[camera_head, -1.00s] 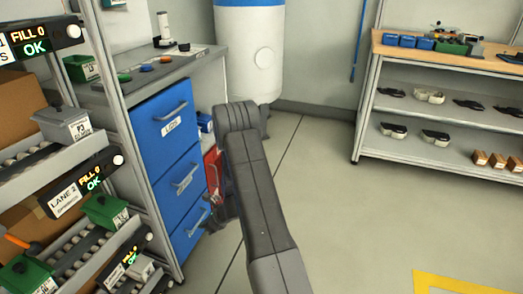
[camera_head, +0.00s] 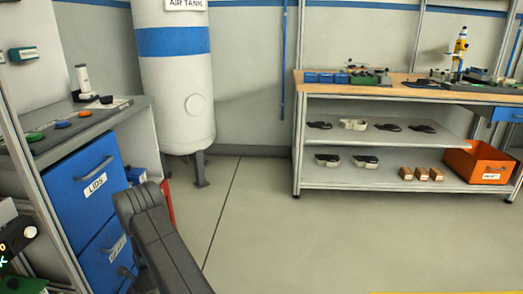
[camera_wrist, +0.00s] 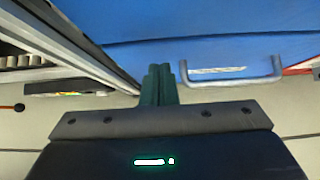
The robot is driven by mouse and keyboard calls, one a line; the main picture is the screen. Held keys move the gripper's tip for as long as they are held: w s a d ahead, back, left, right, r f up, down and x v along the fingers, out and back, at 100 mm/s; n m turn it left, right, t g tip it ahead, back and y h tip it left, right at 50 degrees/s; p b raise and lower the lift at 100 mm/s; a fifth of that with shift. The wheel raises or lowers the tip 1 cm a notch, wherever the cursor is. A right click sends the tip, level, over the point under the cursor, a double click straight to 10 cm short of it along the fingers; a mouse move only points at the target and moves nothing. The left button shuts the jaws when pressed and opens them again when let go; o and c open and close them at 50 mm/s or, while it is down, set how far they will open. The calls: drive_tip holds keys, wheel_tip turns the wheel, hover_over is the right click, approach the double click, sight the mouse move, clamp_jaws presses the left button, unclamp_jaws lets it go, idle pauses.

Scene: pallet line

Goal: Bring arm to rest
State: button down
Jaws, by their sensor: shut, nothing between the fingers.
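My gripper (camera_wrist: 159,85) shows in the wrist view with its two dark green fingers pressed together and nothing between them. It points toward the blue drawer front (camera_wrist: 220,45) and its grey handle (camera_wrist: 232,72), apart from them as far as I can tell. In the head view my grey arm (camera_head: 160,240) is folded at the lower left, in front of the blue drawer cabinet (camera_head: 85,190). The gripper itself is hidden or out of frame there.
A white and blue air tank (camera_head: 175,75) stands behind the cabinet. A shelved workbench (camera_head: 375,90) with several parts stands at the back right, an orange bin (camera_head: 477,163) on its lower shelf. The rack post (camera_head: 40,190) is close on the left. The middle floor is clear.

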drive_tip(key=shift+w+a+r, duration=0.1)
drive_tip(key=shift+a, duration=0.75)
